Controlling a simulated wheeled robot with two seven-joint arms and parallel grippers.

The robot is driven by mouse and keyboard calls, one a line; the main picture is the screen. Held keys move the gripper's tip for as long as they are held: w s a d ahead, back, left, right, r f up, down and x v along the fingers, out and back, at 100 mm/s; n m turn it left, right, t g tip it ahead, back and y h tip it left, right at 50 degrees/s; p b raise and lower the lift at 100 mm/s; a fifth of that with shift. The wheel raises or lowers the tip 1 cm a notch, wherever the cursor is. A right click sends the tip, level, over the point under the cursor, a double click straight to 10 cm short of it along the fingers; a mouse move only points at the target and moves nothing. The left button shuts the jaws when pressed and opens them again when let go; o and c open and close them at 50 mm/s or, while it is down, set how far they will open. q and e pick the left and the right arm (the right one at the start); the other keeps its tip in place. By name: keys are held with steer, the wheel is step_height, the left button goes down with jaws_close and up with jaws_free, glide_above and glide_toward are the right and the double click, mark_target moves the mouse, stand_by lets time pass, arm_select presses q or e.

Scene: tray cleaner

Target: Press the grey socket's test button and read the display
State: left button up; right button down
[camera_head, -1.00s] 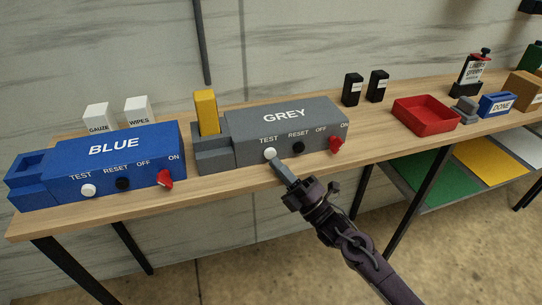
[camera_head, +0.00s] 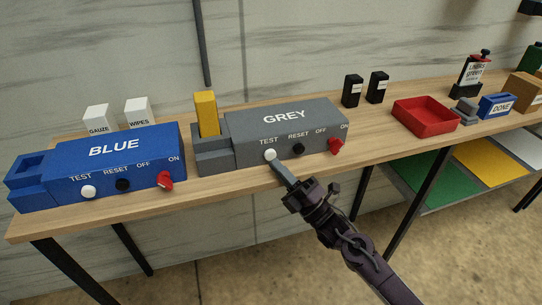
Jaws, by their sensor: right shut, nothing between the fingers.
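The grey socket (camera_head: 286,137) stands on the wooden table, with a yellow block (camera_head: 206,111) upright in its left holder. Its front has a white TEST button (camera_head: 270,155), a black RESET button (camera_head: 298,148) and a red OFF/ON switch (camera_head: 335,146). My right gripper (camera_head: 276,165) is shut and empty, its tips at or just in front of the TEST button. I cannot tell whether they touch or press it. No lit display or reading shows on the grey socket. My left gripper is out of view.
The blue socket (camera_head: 115,158) stands to the left with its own buttons and red switch. White GAUZE (camera_head: 99,117) and WIPES (camera_head: 137,111) boxes stand behind. A red tray (camera_head: 426,116), a blue DONE box (camera_head: 497,105) and two black items are to the right.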

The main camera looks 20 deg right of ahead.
steer(key=shift+w, duration=0.1)
stand_by(0.7)
steer(key=shift+w+b, duration=0.25)
steer(key=shift+b, duration=0.15)
steer(key=shift+d+r, duration=0.1)
steer(key=shift+r, duration=0.05)
